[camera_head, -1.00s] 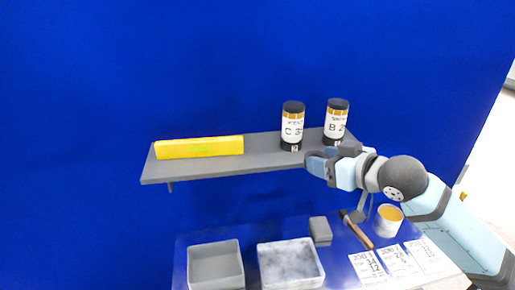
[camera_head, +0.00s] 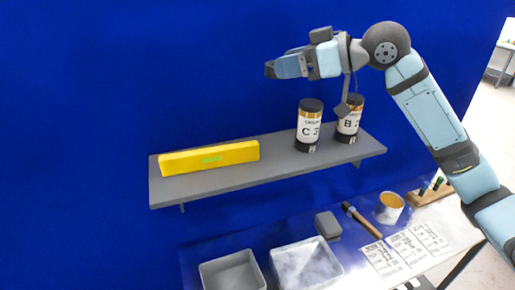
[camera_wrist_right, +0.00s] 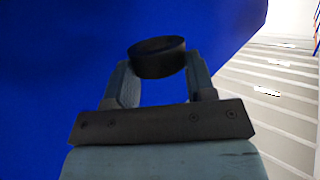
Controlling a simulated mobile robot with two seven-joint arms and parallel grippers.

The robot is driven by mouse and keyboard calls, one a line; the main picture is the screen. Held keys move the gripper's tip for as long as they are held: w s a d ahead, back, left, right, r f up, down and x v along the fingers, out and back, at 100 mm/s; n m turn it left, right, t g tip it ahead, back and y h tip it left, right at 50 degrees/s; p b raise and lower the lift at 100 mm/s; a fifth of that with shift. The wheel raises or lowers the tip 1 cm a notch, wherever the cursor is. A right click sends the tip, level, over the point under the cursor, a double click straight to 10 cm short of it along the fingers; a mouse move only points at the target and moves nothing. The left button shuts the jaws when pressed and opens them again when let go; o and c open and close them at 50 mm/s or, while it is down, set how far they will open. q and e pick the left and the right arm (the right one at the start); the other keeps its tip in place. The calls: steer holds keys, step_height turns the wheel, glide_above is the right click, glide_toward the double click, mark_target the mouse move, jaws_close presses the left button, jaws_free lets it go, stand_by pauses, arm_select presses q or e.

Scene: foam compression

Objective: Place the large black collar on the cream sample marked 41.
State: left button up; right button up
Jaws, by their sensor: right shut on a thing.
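My right gripper (camera_head: 283,68) is raised above the shelf, its fingers pointing left. In the right wrist view its two fingers (camera_wrist_right: 158,85) are shut on a short, round black piece, which looks like the black collar (camera_wrist_right: 157,58). In the head view the collar (camera_head: 270,69) is a small dark shape at the fingertips, clear of everything else. I cannot make out a cream sample marked 41 in either view. My left gripper is not in view.
A grey shelf (camera_head: 225,184) holds a yellow block (camera_head: 205,160) and two black-capped jars, C (camera_head: 308,128) and B (camera_head: 348,122). Below are grey trays (camera_head: 233,272), a grey block (camera_head: 327,224), a brush (camera_head: 362,222), a white cup (camera_head: 388,208) and printed sheets (camera_head: 405,250).

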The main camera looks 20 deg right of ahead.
steer(key=p, duration=0.1)
glide_above(285, 161)
step_height(285, 161, down, 16)
steer(key=shift+r, duration=0.1)
step_height(285, 161, down, 4)
steer(key=shift+r+p, duration=0.15)
steer(key=shift+p, duration=0.15)
steer(key=shift+f, duration=0.2)
steer(key=shift+f, duration=0.1)
steer(key=o, duration=0.7)
steer(key=shift+o, duration=0.5)
